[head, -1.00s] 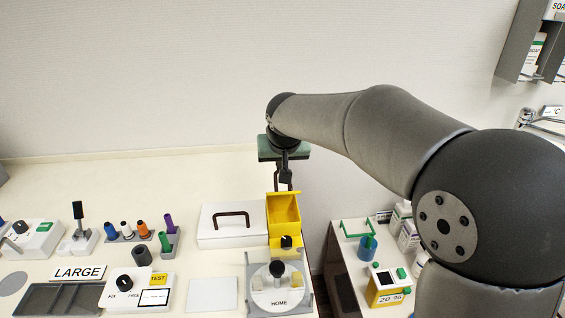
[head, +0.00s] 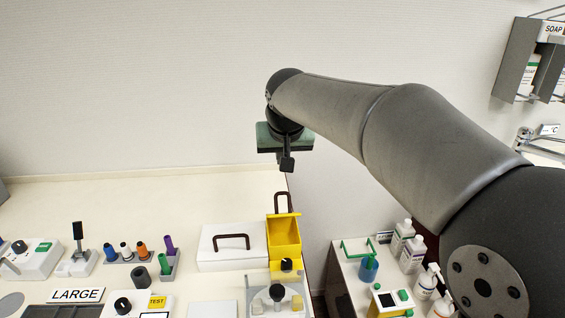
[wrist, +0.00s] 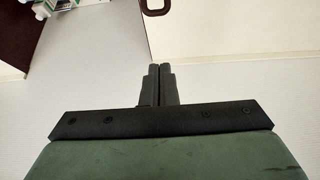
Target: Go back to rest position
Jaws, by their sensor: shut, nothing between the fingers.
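My gripper (head: 287,164) hangs above the counter's right end in the head view, high over the yellow box and apart from everything. In the wrist view its two dark fingers (wrist: 160,68) are together with nothing between them. The green-grey hand body fills the bottom of that view. No marker for a rest position shows.
Below my gripper are a yellow open box (head: 284,240) and a white lidded box (head: 225,258) with a brown handle. Coloured tubes (head: 140,250) and a LARGE sign (head: 77,295) stand left. A lower side counter (head: 345,270) holds bottles (head: 402,238). The space around my gripper is clear.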

